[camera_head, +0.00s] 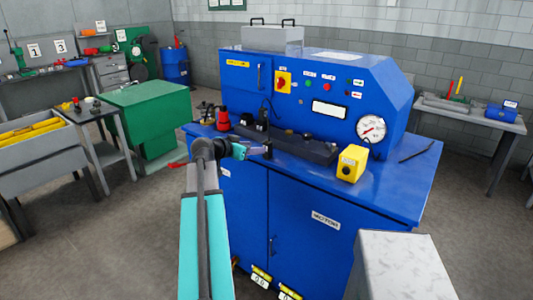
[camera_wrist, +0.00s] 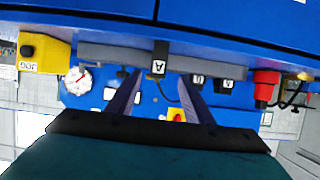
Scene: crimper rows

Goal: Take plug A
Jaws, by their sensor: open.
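Plug A is a black upright block (camera_wrist: 159,60) with a white label "A", standing at the dark bar (camera_wrist: 115,54) in the wrist view. My gripper (camera_wrist: 159,76) is open there. Its two fingers point toward the plug, one on either side in the picture, with visible gaps. The plug is not held, and I cannot tell how deep the fingertips reach. In the head view my gripper (camera_head: 265,151) is at the front of the dark bar (camera_head: 300,148) on the blue bench; its small size there hides the finger detail.
Two other black labelled blocks (camera_wrist: 198,82) (camera_wrist: 224,86) stand beside plug A. A red part (camera_head: 223,119) is at the bar's left end in the head view. A yellow button box (camera_head: 352,163) stands at the right. The blue machine (camera_head: 320,85) rises behind.

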